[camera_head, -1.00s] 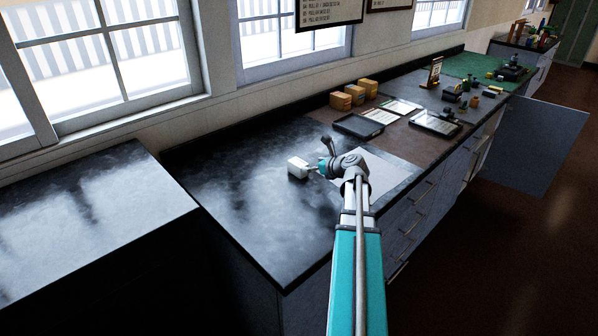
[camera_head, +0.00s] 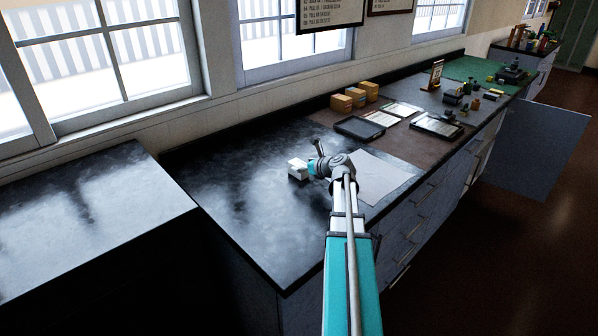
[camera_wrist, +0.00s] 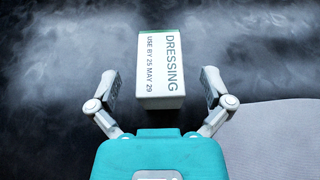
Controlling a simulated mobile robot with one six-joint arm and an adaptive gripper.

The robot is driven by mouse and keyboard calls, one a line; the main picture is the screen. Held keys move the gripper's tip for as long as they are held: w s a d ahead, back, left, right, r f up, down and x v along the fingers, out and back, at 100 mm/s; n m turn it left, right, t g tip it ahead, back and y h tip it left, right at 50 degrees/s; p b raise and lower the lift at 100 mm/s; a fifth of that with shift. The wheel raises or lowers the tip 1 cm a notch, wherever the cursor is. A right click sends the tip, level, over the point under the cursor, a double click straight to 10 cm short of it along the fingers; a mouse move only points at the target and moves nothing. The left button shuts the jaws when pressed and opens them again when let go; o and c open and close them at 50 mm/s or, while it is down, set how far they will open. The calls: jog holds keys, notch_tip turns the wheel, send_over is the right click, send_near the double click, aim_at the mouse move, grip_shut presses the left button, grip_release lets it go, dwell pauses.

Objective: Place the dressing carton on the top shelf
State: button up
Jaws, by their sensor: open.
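The dressing carton is a small white box with a green edge (camera_wrist: 160,65). In the wrist view it lies ahead of my gripper (camera_wrist: 160,97), its label "DRESSING, USE BY 25 MAY 29" facing the camera. The two fingers are spread wide, one on each side of the carton's near end, with a gap on both sides. In the head view the carton (camera_head: 297,168) rests on the black counter (camera_head: 235,215), just left of my gripper, whose fingers are hard to make out there. No top shelf can be identified in these views.
A pale sheet (camera_head: 375,178) lies right of my gripper. Dark trays (camera_head: 359,128), yellow-brown boxes (camera_head: 341,103) and small items stand farther along the counter. An open cabinet door (camera_head: 530,148) juts out at right. The counter's left part is clear.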

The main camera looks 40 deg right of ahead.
aim_at(297, 162)
jog(key=shift+b+x, duration=0.45)
jog(key=shift+x, duration=1.2)
jog(key=shift+d, duration=0.1)
jog(key=shift+c, duration=0.3)
jog(key=c, duration=1.1)
jog(key=shift+o, duration=0.2)
jog(key=shift+r, duration=0.25)
jog(key=shift+r+p, duration=1)
jog(key=shift+p, duration=0.25)
jog(key=s+a+r+p, duration=0.7)
jog(key=s+r+p, duration=0.3)
jog(key=s, duration=0.2)
jog(key=shift+a+r, duration=0.25)
jog(key=shift+r, duration=0.05)
